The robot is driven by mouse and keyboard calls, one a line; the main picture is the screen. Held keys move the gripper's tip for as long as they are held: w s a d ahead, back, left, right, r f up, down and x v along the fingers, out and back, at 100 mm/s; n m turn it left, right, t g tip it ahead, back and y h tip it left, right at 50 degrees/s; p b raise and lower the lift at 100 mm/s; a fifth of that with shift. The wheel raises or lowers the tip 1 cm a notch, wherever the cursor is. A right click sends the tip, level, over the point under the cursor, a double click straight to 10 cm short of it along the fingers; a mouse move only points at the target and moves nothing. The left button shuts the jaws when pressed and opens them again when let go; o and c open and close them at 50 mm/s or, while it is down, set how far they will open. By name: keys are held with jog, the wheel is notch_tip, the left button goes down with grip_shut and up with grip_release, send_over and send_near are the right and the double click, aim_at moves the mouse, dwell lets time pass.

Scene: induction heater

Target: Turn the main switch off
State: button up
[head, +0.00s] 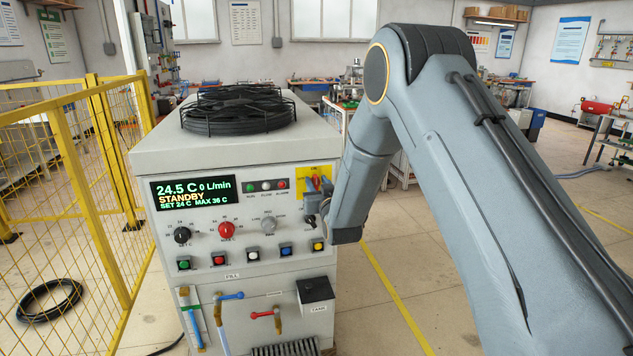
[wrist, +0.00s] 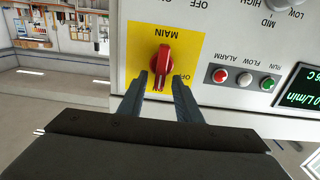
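The red main switch (wrist: 163,60) is a knob with a raised handle on a yellow plate (wrist: 190,45) marked MAIN. The wrist view shows it upside down. The handle stands about upright, with its white-marked end between my fingers; OFF is printed beside it, partly hidden by a finger. The switch also shows in the head view (head: 316,183) at the panel's upper right, partly hidden by my arm. My gripper (wrist: 160,76) is open, one finger on each side of the handle. I cannot tell whether they touch it.
The heater's display (head: 193,192) reads STANDBY, 24.5 C, 0 L/min. Beside the switch are indicator lights (head: 266,185); knobs and a row of coloured buttons (head: 251,254) sit below. A yellow fence (head: 100,190) stands left.

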jog(key=shift+w, duration=0.15)
grip_shut()
jog(key=shift+a, duration=0.1)
jog(key=n+b, duration=0.2)
jog(key=n, duration=0.1)
jog(key=a+n+b, duration=0.1)
jog(key=n+b, duration=0.1)
jog(key=shift+f+n, duration=0.2)
jog(key=shift+n, duration=0.2)
jog(key=n+b, duration=0.1)
jog(key=n, duration=0.1)
jog(key=n+b, duration=0.2)
jog(key=n, duration=0.1)
jog(key=shift+s+a+f+n, duration=0.25)
jog(key=shift+n, duration=0.35)
